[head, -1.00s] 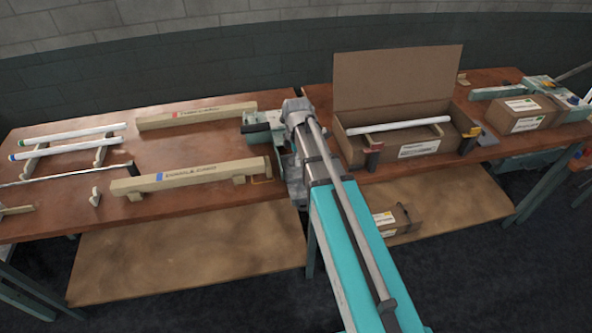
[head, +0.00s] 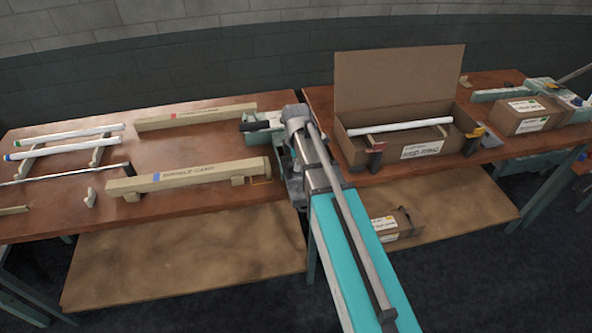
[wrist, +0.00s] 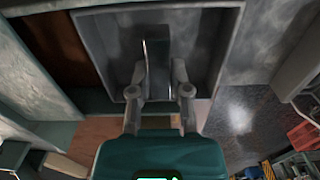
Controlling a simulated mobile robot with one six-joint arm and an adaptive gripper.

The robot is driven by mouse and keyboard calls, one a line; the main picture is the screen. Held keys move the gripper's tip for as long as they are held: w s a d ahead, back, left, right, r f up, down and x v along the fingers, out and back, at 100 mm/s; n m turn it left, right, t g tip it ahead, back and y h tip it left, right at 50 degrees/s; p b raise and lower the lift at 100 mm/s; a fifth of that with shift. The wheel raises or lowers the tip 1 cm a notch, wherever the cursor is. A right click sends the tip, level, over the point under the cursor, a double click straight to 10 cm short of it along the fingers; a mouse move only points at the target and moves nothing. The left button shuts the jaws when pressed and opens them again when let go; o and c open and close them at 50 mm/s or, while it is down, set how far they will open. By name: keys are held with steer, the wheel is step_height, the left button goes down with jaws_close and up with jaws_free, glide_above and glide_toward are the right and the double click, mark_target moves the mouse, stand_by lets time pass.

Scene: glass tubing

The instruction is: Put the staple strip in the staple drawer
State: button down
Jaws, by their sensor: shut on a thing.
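My gripper (wrist: 159,75) shows in the wrist view with its two fingers reaching into a grey, open-topped tray that looks like the staple drawer (wrist: 231,38). The fingers are closed on a thin, dark, upright piece with a bright edge, which looks like the staple strip (wrist: 155,58). The strip is between the tray's side walls. I cannot tell whether it touches the tray floor. In the head view my arm hides the fingers, the strip and the drawer.
In the head view, white tubes (head: 65,133) on rests and two wooden beams (head: 190,178) lie on the left table. An open carton (head: 405,150) with a white tube across it stands on the right table. Another carton (head: 525,115) is farther right. A small box (head: 397,222) sits on the lower shelf.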

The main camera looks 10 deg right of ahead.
steer(key=shift+f, duration=0.55)
steer(key=shift+f+b, duration=0.15)
steer(key=shift+b, duration=0.3)
steer(key=c, duration=0.6)
jaws_free()
steer(key=shift+r, duration=0.25)
step_height(320, 180, up, 12)
steer(key=p, duration=1.2)
steer(key=shift+s, duration=0.1)
